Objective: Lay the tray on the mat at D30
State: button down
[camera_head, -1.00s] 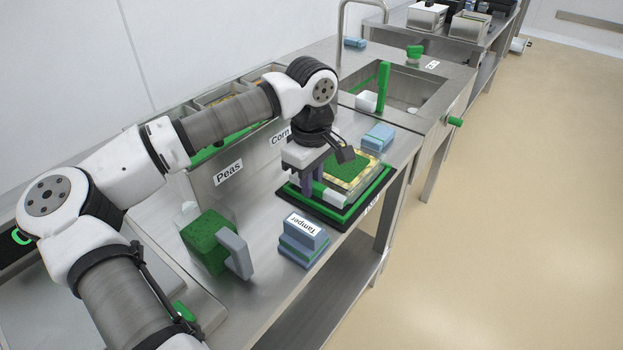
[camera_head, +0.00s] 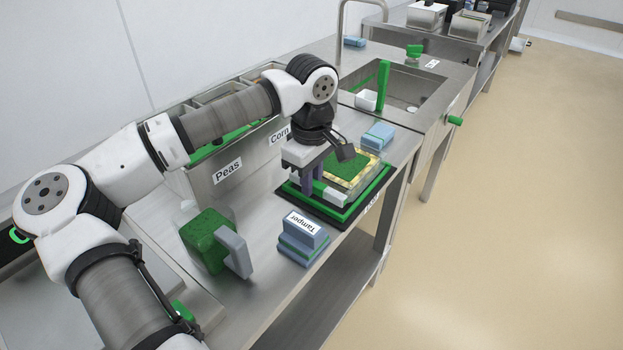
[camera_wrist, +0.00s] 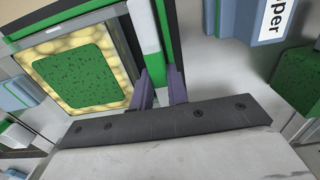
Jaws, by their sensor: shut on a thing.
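The tray (camera_head: 371,182) has clear walls and holds a green square of peas inside a yellow border of corn. It sits over a black mat (camera_head: 318,211) with a green frame, at the front edge of the counter. I cannot tell whether it touches the mat. The mat's front label is too oblique to read. My gripper (camera_head: 314,184) points down at the tray's left side, its purple fingers shut on the white-and-green side grip. The wrist view shows the fingers (camera_wrist: 160,88) on either side of that grip, with the tray (camera_wrist: 117,38) at left.
A blue block labelled Tamper (camera_head: 305,230) stands close in front of the mat. A green block with a grey handle (camera_head: 206,241) is left of it. Bins labelled Peas and Corn (camera_head: 200,185) stand behind. A blue item (camera_head: 378,137) and a sink (camera_head: 410,88) lie beyond the tray.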

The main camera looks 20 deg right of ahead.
jog(key=c, duration=1.3)
grip_release()
jog(key=c, duration=0.3)
jog(key=shift+r, duration=0.15)
jog(key=shift+r+p, duration=2.25)
jog(key=shift+r, duration=1.15)
jog(key=shift+r, duration=0.1)
